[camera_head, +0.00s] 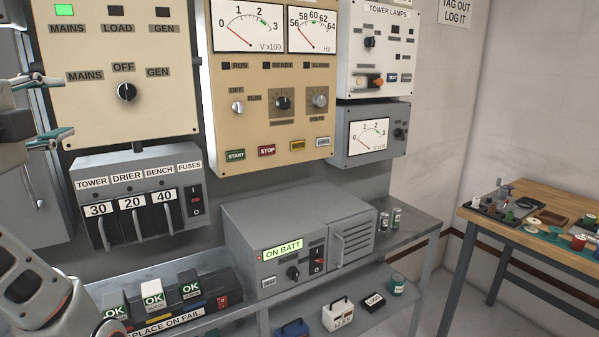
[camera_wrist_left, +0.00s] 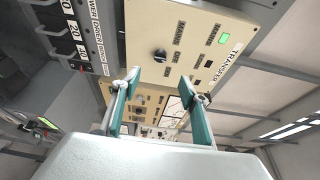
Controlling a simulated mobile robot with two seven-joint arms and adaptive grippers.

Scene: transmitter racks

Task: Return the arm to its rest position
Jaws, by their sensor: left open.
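My left gripper (camera_head: 58,105) is at the left edge of the head view, in front of the transfer panel (camera_head: 165,110). Its two teal-padded fingers are spread apart with nothing between them. In the left wrist view the gripper (camera_wrist_left: 160,77) also shows open and empty, with the tilted transfer panel (camera_wrist_left: 195,40) beyond the fingertips. The panel's black selector knob (camera_head: 126,92) stands clear of the fingers in the head view. A grey and white link of my left arm (camera_head: 35,285) shows at the lower left. My right gripper is not in view.
A fuse box (camera_head: 140,165) hangs below the transfer panel. Battery blocks marked OK (camera_head: 153,294) stand on the shelf below. A grey ON BATT unit (camera_head: 290,222) sits on the bench at centre. A wooden table (camera_head: 480,217) stands at right, with open floor before it.

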